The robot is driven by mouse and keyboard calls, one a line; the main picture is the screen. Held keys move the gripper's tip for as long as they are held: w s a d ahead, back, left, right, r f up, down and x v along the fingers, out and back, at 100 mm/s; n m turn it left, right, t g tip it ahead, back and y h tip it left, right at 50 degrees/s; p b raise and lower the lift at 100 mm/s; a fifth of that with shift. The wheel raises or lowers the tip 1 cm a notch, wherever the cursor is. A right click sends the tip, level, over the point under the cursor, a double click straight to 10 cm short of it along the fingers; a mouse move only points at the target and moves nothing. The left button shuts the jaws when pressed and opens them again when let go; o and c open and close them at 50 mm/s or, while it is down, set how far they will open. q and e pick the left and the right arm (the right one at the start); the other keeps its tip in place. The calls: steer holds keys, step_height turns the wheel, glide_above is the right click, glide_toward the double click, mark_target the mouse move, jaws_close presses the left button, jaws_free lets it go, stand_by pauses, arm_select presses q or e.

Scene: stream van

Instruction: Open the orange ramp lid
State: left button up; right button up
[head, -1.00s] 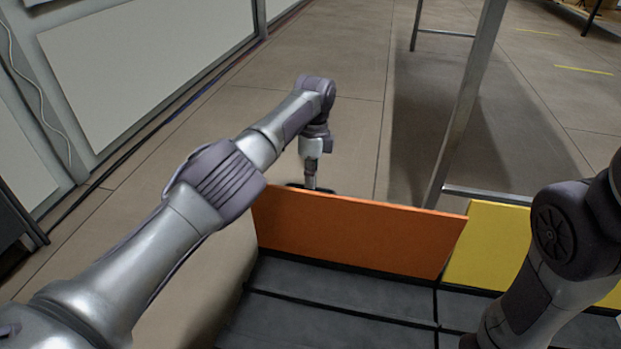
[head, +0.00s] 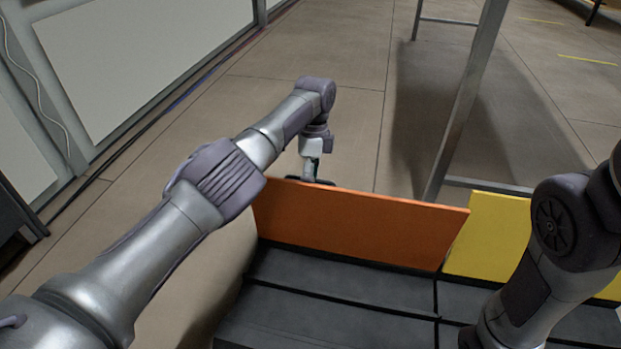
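The orange ramp lid (head: 355,226) is a flat panel standing up at the far edge of a dark grey ribbed surface, in the middle of the head view. My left arm reaches over from the left, and my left gripper (head: 311,181) points down just behind the lid's top edge, near its left end. The lid hides the lower part of the gripper, so I cannot tell whether its fingers are open or touch the lid. My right arm comes in at the lower right; its gripper is outside the view.
A yellow panel (head: 493,236) stands to the right of the orange lid. The dark grey ribbed surface (head: 330,313) lies in front of both. A metal frame leg (head: 466,100) rises behind them. White wall panels (head: 140,55) run along the left. The tiled floor (head: 330,50) behind is clear.

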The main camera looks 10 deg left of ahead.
arm_select(q)
step_height(320, 180, up, 10)
steer(key=shift+f, duration=0.1)
steer(key=shift+s, duration=0.1)
stand_by(0.5)
